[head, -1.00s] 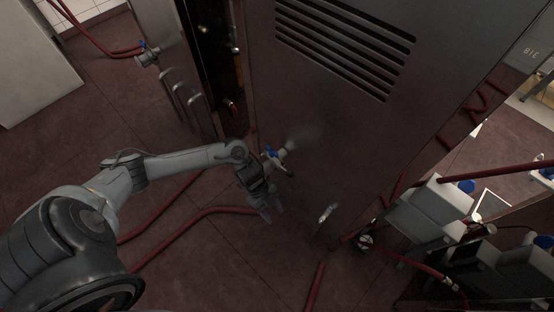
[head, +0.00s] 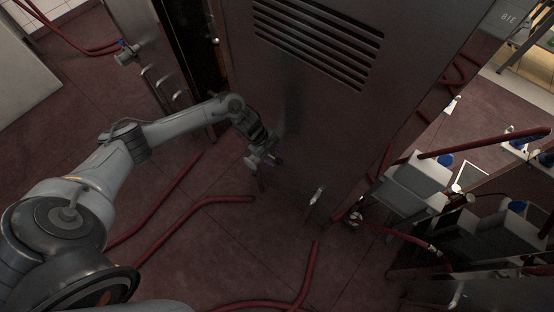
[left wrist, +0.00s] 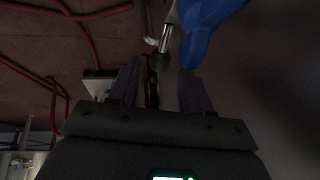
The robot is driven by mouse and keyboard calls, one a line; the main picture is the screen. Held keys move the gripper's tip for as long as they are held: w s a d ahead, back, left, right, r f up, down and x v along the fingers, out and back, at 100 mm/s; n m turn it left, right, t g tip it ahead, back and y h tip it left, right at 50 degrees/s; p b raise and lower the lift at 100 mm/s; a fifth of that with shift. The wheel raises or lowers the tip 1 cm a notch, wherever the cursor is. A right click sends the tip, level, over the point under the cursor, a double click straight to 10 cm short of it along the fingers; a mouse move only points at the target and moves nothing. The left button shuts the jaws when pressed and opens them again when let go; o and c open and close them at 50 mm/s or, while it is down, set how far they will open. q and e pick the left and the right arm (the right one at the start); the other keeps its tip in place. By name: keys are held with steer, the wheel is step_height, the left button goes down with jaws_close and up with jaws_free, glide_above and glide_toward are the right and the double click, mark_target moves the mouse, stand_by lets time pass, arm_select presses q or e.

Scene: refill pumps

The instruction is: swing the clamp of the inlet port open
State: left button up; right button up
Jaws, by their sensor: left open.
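My left gripper (head: 264,158) is beside the lower front of the tall metal cabinet (head: 325,110) and covers the inlet port in the head view. In the left wrist view, the two dark fingers of my left gripper (left wrist: 160,70) are apart. A blue valve handle (left wrist: 202,28) sits just beyond the right finger. The clamp's hinge is hidden. My right gripper is out of view.
Red hoses (head: 205,205) lie across the reddish floor (head: 190,245). Another valve with a blue handle (head: 125,52) is at the upper left. A metal handle (head: 317,195) sticks out from the cabinet's lower right. A white container (head: 420,178) stands to the right.

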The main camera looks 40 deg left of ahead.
mark_target(278, 160)
arm_select(q)
steer(key=shift+b+x, duration=0.3)
steer(key=shift+x, duration=1.25)
steer(key=shift+a, duration=0.1)
steer(key=shift+c, duration=0.3)
jaws_close()
